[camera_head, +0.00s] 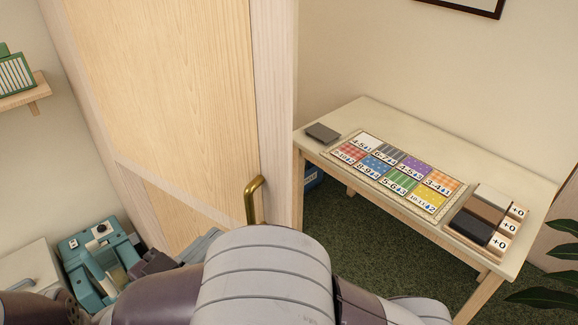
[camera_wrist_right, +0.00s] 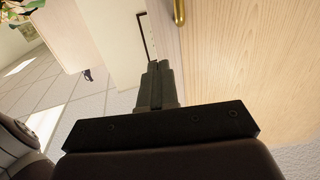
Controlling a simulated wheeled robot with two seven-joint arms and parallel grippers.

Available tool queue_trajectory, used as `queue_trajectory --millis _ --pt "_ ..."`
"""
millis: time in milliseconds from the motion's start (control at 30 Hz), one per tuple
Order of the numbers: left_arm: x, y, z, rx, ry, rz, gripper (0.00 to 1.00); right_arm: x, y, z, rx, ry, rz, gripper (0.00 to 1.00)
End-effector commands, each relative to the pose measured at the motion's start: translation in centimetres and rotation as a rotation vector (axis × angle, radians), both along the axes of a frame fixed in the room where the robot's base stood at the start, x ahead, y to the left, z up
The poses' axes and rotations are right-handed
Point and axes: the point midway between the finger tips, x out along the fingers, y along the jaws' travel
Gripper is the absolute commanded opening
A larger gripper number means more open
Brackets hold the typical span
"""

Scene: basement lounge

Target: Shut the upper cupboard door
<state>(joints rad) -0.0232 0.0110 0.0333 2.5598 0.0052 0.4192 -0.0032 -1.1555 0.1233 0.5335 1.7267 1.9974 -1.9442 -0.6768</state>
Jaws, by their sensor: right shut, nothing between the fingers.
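A tall pale wooden door (camera_head: 160,80) fills the left-centre of the head view, with a lower panel (camera_head: 185,215) below a cross rail. A brass handle (camera_head: 251,200) stands near its right edge. I cannot tell how far the door stands open. My right gripper (camera_wrist_right: 155,70) is shut and empty, its fingers close to the wood surface (camera_wrist_right: 250,60) in the right wrist view; touching or apart, I cannot tell. A brass handle (camera_wrist_right: 173,12) shows beyond the fingertips there. In the head view my arm hides much of the lower door. My left gripper does not show.
A teal machine (camera_head: 95,260) sits at lower left. A small shelf (camera_head: 28,95) hangs at left.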

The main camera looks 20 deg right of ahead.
Motion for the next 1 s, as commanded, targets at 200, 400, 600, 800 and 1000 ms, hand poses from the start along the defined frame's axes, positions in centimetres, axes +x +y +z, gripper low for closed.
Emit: queue_trajectory --millis 200,400,600,800,1000 --pt "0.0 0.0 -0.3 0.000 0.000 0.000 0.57 0.9 -1.3 -0.1 0.001 -0.001 -0.003 0.00" --pt "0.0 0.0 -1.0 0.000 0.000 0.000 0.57 3.2 -4.8 -0.2 0.001 -0.001 -0.004 0.00" --pt "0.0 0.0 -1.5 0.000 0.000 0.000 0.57 5.6 -8.4 -0.2 0.001 -0.001 -0.004 0.00" --pt "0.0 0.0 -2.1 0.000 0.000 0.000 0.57 7.3 -10.8 -0.2 0.001 -0.001 -0.002 0.00" --pt "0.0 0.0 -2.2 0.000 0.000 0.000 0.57 7.9 -11.6 -0.1 0.000 0.000 0.000 0.00"
